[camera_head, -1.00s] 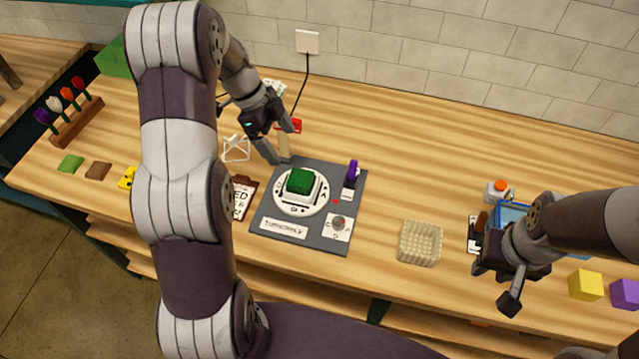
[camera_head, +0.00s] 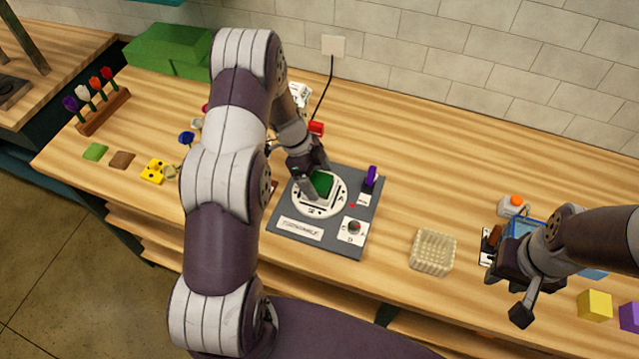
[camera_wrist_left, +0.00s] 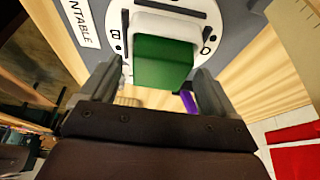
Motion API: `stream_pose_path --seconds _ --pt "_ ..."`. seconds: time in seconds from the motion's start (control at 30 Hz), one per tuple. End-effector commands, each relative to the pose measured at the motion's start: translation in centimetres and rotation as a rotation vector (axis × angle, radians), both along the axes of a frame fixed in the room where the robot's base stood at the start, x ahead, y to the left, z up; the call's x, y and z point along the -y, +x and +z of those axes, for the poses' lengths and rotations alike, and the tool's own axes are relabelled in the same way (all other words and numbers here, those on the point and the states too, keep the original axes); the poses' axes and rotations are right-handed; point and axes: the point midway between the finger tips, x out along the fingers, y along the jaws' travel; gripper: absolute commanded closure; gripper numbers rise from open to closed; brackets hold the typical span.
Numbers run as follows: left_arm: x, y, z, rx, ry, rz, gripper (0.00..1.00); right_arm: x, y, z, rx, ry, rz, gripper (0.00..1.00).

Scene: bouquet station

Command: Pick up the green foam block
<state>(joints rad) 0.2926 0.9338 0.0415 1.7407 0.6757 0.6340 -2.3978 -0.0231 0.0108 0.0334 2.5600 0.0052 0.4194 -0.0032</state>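The green foam block (camera_head: 322,184) sits on a white holder on the round white turntable dial (camera_head: 320,209), which is set in a grey panel (camera_head: 348,255). It also shows in the left wrist view (camera_wrist_left: 163,62), near the top middle. My left gripper (camera_head: 315,178) is at the block, with one finger seen in front of it in the head view. In the left wrist view its two fingers (camera_wrist_left: 157,88) stand apart, one toward each side of the block, with gaps visible. My right gripper (camera_head: 505,300) hangs at the right, away from the block; its finger opening is unclear.
A purple knob (camera_head: 370,177) stands on the panel near the block. A beige basket (camera_head: 433,252) is to the right, and a yellow cube (camera_head: 594,306) farther right. A larger green box (camera_head: 165,50) and a flower rack (camera_head: 104,112) are at left.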

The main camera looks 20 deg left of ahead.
Motion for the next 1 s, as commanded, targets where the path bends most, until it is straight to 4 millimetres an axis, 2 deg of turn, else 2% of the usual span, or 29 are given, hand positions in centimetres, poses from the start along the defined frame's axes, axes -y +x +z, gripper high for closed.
stream_pose_path --seconds 0.03,0.17,0.2,0.53,0.77,1.0 --pt "0.0 0.0 0.0 0.0 0.0 0.0 0.28 0.0 0.0 0.0 0.0 0.0 0.0 0.65" --pt "0.0 0.0 0.0 0.0 0.0 0.0 0.7 0.0 0.0 0.0 0.0 0.0 0.0 0.65" --pt "0.0 0.0 0.0 -0.001 0.0 0.0 0.74 0.0 0.0 0.0 0.0 0.0 0.0 0.65" --pt "0.0 0.0 0.5 0.001 0.0 -0.001 0.74 0.0 0.0 -0.5 0.0 0.0 0.0 0.65" --pt "0.0 0.1 3.7 0.007 0.0 -0.001 0.74 0.0 0.0 -2.5 0.0 0.0 0.0 0.65" --pt "3.1 -4.7 7.0 0.005 -0.001 -0.002 0.74 0.0 0.0 -4.9 0.0 0.0 0.0 0.65"
